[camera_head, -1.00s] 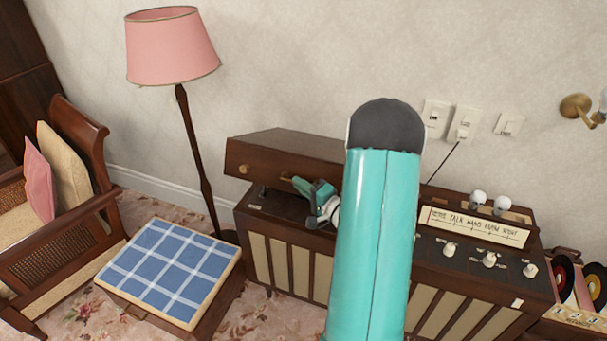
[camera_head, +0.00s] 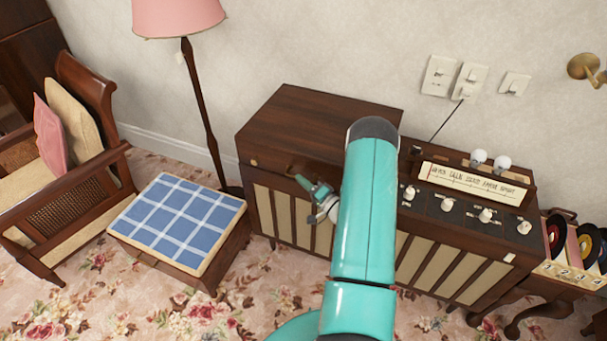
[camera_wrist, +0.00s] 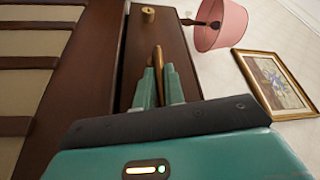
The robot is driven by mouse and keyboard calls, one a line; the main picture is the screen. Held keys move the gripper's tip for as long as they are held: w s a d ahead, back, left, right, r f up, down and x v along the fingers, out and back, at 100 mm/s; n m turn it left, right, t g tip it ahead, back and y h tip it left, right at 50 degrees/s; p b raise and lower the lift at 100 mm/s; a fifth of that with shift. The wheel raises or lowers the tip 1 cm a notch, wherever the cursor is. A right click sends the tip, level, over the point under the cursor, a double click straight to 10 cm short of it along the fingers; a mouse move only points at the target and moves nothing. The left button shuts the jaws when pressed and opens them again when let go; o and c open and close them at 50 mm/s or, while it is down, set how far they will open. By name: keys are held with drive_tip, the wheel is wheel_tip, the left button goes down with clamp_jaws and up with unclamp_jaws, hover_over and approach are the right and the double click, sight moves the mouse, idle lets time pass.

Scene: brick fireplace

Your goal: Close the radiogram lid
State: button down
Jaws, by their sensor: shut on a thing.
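The radiogram lid (camera_head: 318,118), dark brown wood, covers the left part of the radiogram (camera_head: 425,255). It lies down level, seemingly flush with the cabinet; the wrist view shows a dark seam beside the lid (camera_wrist: 185,60), and I cannot tell whether a slight gap remains. My gripper (camera_head: 302,180) is at the lid's front face. In the wrist view its teal fingers (camera_wrist: 159,88) are shut on the lid's brass handle (camera_wrist: 158,58). A small round brass knob (camera_wrist: 148,14) sits farther along the lid front. My arm hides the lid's right front part.
The radiogram's open right part holds a dial panel (camera_head: 473,184) and several white knobs. A blue checked stool (camera_head: 180,222) stands close at left, with an armchair (camera_head: 65,165) beyond. A record rack (camera_head: 575,255) stands at right. Floral carpet (camera_head: 130,300) is clear in front.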

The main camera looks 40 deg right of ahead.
drive_tip(key=shift+d+f, duration=0.2)
drive_tip(key=shift+f, duration=0.7)
drive_tip(key=c, duration=1.6)
unclamp_jaws()
drive_tip(key=shift+d+f, duration=0.1)
drive_tip(key=shift+c, duration=0.2)
drive_tip(key=shift+o, duration=0.8)
drive_tip(key=shift+w, duration=0.2)
drive_tip(key=shift+s+r, duration=0.15)
drive_tip(key=shift+r, duration=0.1)
drive_tip(key=s+d+f, duration=0.1)
drive_tip(key=s, duration=1.2)
drive_tip(key=shift+s+f, duration=0.3)
drive_tip(key=shift+f, duration=0.1)
